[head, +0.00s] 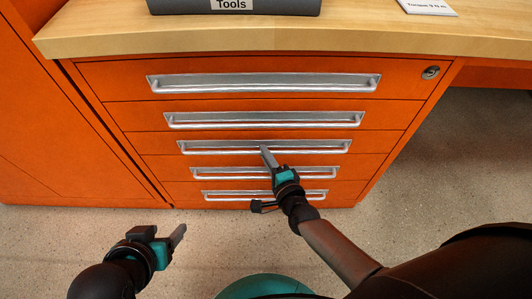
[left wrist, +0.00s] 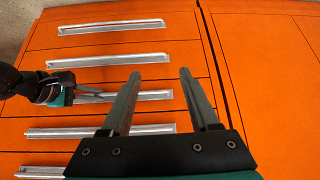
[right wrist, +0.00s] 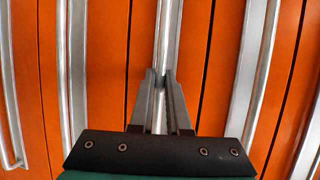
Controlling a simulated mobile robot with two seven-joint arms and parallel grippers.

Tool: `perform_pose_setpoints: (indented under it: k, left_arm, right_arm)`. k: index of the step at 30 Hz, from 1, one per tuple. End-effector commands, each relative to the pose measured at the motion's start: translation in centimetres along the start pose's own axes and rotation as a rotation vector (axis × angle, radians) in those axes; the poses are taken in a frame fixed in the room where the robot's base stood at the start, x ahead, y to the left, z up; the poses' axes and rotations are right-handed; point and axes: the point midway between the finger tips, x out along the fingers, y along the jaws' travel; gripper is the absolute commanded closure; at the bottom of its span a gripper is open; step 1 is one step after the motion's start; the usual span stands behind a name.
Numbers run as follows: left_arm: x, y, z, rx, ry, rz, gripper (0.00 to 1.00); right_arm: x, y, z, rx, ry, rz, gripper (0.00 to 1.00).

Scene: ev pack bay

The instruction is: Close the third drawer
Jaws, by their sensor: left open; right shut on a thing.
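The orange cabinet has a stack of drawers with long silver handles. The third drawer (head: 200,158) from the top looks flush with the drawers around it. My right gripper (head: 265,150) is at the middle of the third drawer's handle (head: 320,146). In the right wrist view its fingers (right wrist: 160,78) are shut on the handle bar (right wrist: 166,35). My left gripper (head: 178,236) is low at the left, in front of the cabinet and apart from it. In the left wrist view its fingers (left wrist: 160,73) are open with nothing between them.
A wooden worktop (head: 300,36) overhangs the drawers, with a dark Tools case (head: 235,6) and a paper card (head: 428,7) on it. A lock (head: 431,72) sits at the top drawer's right. Another orange cabinet (head: 60,120) stands left. The speckled floor (head: 450,170) is clear at the right.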

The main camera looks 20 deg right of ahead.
Motion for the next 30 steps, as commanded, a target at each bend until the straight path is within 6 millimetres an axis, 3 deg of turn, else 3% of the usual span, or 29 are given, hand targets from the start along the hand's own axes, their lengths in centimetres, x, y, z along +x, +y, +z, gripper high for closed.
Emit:
perform_pose_setpoints:
  k: [3, 4, 12, 22, 30]
  left_arm:
    - [0.0, -0.1, 0.0, -0.001, 0.0, -0.002, 0.39]
    - [0.0, -0.1, 0.0, -0.001, 0.0, -0.002, 0.39]
    - [0.0, 0.0, 0.3, -0.002, -0.005, 0.0, 0.39]
    - [-0.2, 0.1, 0.7, -0.004, -0.019, 0.002, 0.39]
    - [-1.9, -1.1, 1.4, -0.015, -0.136, -0.033, 0.39]
  right_arm:
    - [0.2, -0.3, -0.2, 0.0, 0.004, -0.006, 1.0]
    - [0.2, -0.3, -0.2, 0.0, 0.004, -0.006, 0.83]
    - [0.2, -0.2, -0.2, 0.0, 0.003, -0.005, 0.55]
    - [-0.1, -0.2, -0.1, 0.0, 0.003, -0.003, 0.55]
    - [-2.1, -0.2, -0.1, -0.001, 0.002, -0.002, 0.55]
